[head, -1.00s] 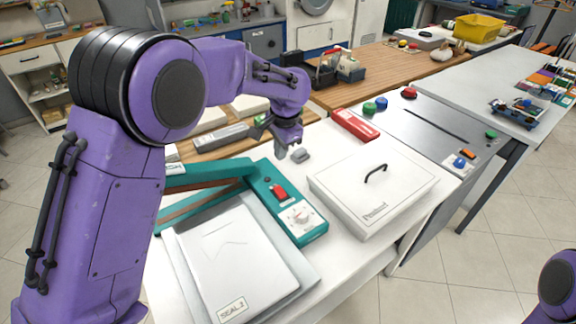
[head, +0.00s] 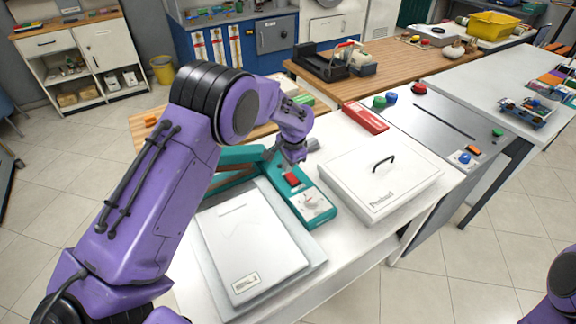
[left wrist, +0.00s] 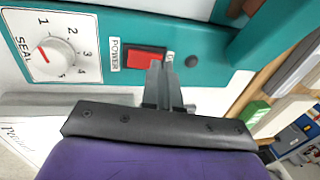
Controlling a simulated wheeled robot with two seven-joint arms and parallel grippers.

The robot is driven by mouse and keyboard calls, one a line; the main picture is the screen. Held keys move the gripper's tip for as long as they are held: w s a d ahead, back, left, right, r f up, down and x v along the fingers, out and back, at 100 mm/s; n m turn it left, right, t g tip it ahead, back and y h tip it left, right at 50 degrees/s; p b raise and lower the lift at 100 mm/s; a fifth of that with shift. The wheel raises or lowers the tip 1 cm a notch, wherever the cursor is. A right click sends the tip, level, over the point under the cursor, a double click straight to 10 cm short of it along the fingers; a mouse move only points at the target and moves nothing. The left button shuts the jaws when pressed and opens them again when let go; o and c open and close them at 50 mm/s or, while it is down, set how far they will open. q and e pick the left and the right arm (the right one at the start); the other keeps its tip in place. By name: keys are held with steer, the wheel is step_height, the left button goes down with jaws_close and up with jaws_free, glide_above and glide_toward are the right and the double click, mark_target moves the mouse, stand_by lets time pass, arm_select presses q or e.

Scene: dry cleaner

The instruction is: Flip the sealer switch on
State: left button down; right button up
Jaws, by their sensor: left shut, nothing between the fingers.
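The teal sealer (head: 316,212) sits on the white table and carries a red rocker switch (head: 292,179) and a white dial (head: 313,203). In the left wrist view the red switch (left wrist: 141,58) is beside a "POWER" label, with the numbered dial (left wrist: 60,48) to its left. My left gripper (head: 294,163) is over the switch end of the sealer. In the left wrist view its fingers (left wrist: 162,67) are shut and empty, with the tips at the switch's right end, covering part of it. I cannot tell whether they touch. My right gripper is out of view.
A white lidded case (head: 375,195) with a black handle stands right of the sealer. A red box (head: 365,118) lies behind it. A white pad (head: 247,250) lies in front of the sealer. A grey panel with coloured buttons (head: 437,128) is farther right.

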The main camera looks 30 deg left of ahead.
mark_target(287, 174)
arm_select(q)
steer(key=f, duration=0.2)
steer(key=shift+w+a+f, duration=0.25)
steer(key=shift+w+f, duration=0.05)
steer(key=shift+w, duration=0.05)
steer(key=shift+s+r, duration=0.1)
steer(key=shift+d, duration=0.1)
steer(key=shift+f+h, duration=0.3)
steer(key=shift+f, duration=0.05)
steer(key=shift+s+d+r+g+p, duration=0.25)
steer(key=shift+d+r+g+p, duration=0.15)
steer(key=shift+p, duration=0.6)
steer(key=shift+s+d, duration=0.1)
steer(key=shift+d, duration=0.05)
